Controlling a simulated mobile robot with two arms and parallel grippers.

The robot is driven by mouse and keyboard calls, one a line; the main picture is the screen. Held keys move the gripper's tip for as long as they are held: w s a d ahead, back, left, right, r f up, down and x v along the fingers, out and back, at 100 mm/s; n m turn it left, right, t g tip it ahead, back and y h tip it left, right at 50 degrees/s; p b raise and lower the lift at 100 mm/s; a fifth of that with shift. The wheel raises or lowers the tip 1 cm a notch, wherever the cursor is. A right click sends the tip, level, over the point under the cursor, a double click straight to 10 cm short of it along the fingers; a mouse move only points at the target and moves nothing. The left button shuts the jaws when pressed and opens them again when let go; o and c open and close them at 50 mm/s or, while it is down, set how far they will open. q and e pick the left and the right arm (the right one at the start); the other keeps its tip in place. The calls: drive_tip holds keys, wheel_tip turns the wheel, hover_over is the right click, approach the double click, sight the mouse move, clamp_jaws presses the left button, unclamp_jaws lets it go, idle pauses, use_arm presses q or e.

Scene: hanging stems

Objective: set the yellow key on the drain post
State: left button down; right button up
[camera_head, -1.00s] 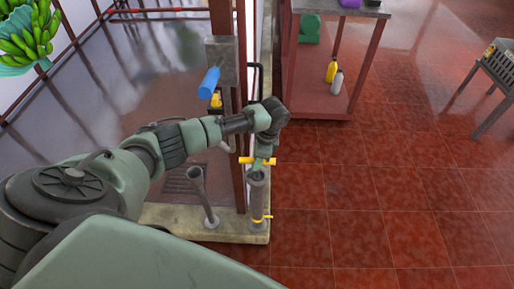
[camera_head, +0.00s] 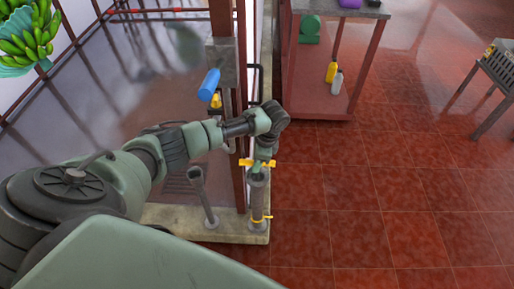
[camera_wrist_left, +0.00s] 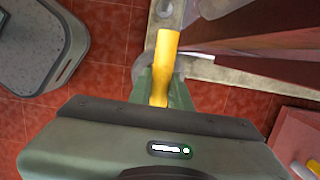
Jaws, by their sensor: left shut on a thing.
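In the left wrist view the key (camera_wrist_left: 164,60) stands out between the green fingers. The gripper is directly above the open top of a grey upright post (camera_head: 258,192) with a yellow piece near its foot. The fingers hide part of the post's top, so I cannot tell whether the key touches it. A second, thinner grey post (camera_head: 204,197) stands to the left. My right gripper is not in view.
Both posts stand on a pale kerb (camera_head: 185,221). A dark red upright (camera_head: 240,130) and a blue cylinder (camera_head: 209,84) are close behind my left forearm. A red-legged table (camera_head: 325,95) stands at the back.

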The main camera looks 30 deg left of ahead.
use_arm(q)
drive_tip(key=c, duration=0.8)
unclamp_jaws()
drive_tip(key=shift+c, duration=0.2)
drive_tip(key=shift+r, duration=0.15)
drive_tip(key=p+v, duration=0.2)
drive_tip(key=p, duration=0.1)
drive_tip(key=a+p+v, duration=0.1)
drive_tip(key=p+v, duration=0.2)
drive_tip(key=s+p+v, duration=0.1)
drive_tip(key=p+v, duration=0.2)
drive_tip(key=shift+w+a+r, duration=0.1)
drive_tip(key=shift+a+r, duration=0.05)
drive_tip(key=shift+r, duration=0.15)
drive_tip(key=shift+f, duration=0.1)
